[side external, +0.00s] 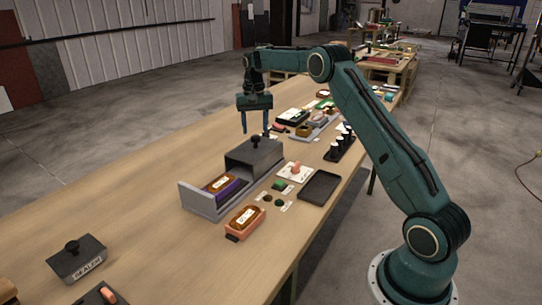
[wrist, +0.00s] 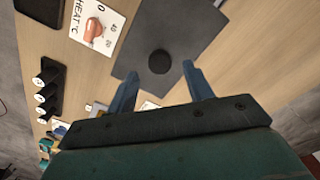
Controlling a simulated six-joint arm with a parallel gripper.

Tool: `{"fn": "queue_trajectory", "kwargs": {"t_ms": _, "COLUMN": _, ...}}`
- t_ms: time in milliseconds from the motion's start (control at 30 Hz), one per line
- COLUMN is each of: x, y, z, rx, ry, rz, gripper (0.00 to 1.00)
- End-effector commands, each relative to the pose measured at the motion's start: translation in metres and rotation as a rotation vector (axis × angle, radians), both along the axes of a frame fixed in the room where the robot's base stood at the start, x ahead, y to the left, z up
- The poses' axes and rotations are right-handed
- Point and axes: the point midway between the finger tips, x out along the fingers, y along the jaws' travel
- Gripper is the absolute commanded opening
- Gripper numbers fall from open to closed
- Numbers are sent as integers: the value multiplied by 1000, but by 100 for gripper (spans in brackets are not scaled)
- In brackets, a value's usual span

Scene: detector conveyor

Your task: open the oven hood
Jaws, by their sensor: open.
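The oven hood (side external: 258,158) is a dark grey box with a round black knob (side external: 255,141) on top. It sits down over the far part of a grey channel (side external: 199,199). My gripper (side external: 254,131) is open and empty, pointing down above the hood. In the wrist view the gripper's fingertips (wrist: 160,70) lie either side of the knob, apart from it. The knob's exact height below the fingertips is hard to tell.
A brown-topped unit in a purple holder (side external: 222,184) lies in the channel left of the hood. An orange holder (side external: 245,221), a heat dial card (side external: 294,172) and an empty black tray (side external: 319,187) are nearby. A sealer hood (side external: 77,259) stands at front left.

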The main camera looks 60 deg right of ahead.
Motion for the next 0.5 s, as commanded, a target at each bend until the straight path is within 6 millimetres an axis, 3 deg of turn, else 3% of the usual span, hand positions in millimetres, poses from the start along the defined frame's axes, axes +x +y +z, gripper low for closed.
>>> {"fn": "queue_trajectory", "kwargs": {"t_ms": 300, "x": 0, "y": 0, "z": 53, "rx": -1, "ry": -3, "rz": 0, "gripper": 51}}
{"fn": "queue_trajectory", "kwargs": {"t_ms": 500, "x": 0, "y": 0, "z": 78, "rx": -1, "ry": -2, "rz": -1, "gripper": 51}}
